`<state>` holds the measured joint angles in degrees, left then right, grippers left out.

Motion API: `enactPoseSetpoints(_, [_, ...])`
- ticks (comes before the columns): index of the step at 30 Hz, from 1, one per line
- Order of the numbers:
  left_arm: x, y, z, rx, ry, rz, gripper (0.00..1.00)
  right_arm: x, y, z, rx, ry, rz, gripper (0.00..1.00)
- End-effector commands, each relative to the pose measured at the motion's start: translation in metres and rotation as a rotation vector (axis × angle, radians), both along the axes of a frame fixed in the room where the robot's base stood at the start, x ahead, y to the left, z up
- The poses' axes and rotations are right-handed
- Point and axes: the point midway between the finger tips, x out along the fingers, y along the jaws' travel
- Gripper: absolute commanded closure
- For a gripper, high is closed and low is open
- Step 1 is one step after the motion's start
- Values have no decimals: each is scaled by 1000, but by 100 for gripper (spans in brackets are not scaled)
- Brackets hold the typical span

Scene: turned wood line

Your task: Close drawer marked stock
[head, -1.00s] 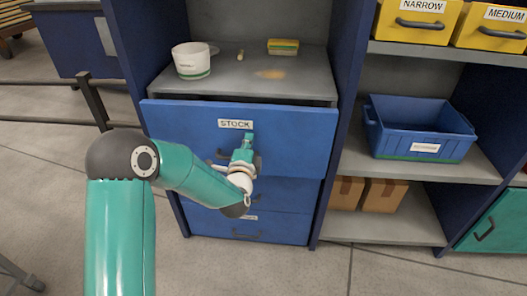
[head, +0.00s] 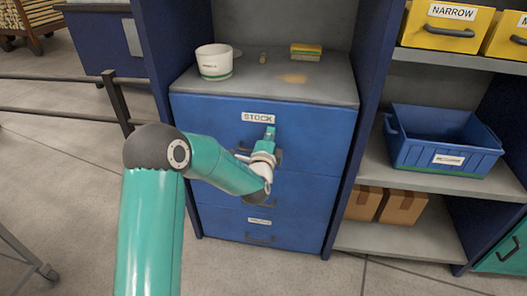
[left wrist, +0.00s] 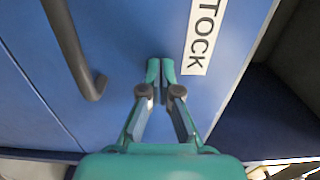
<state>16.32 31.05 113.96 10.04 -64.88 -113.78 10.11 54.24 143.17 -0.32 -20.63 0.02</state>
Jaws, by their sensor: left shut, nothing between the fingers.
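The drawer marked STOCK (head: 215,117) is the top blue drawer of the cabinet in the head view. Its front sits flush with the drawers below it, and no gap shows under the grey top. My left gripper (head: 270,132) is at the drawer front, just below and right of the label. In the left wrist view the drawer front (left wrist: 120,40) fills most of the picture, with the dark handle at the left and the STOCK label at the right. There the left gripper (left wrist: 160,64) is shut and empty, its tips at the drawer face. My right gripper is not in view.
A white pot (head: 214,62) and a yellow-green sponge (head: 306,52) stand on the cabinet top. Right of the cabinet, shelves hold a blue bin (head: 445,140), yellow bins (head: 440,24) and cardboard boxes (head: 402,206). A barrier post (head: 117,103) stands at the left.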

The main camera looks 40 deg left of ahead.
Motion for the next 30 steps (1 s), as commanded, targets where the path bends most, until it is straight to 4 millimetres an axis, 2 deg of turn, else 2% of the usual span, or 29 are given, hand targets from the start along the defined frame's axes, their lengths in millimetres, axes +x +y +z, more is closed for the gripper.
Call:
enactPoseSetpoints(7, [-24,-26,-5,-4,8,-13,100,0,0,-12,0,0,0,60])
enactPoseSetpoints(9, [-38,-33,-3,-4,11,-14,100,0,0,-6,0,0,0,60])
enactPoseSetpoints(18, [-91,-59,-4,-5,12,-14,100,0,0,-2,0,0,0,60])
enactPoseSetpoints(24, [-108,-67,-4,-4,10,-13,100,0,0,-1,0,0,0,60])
enactPoseSetpoints(30, [-110,-69,-9,-6,21,-16,100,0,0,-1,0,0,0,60])
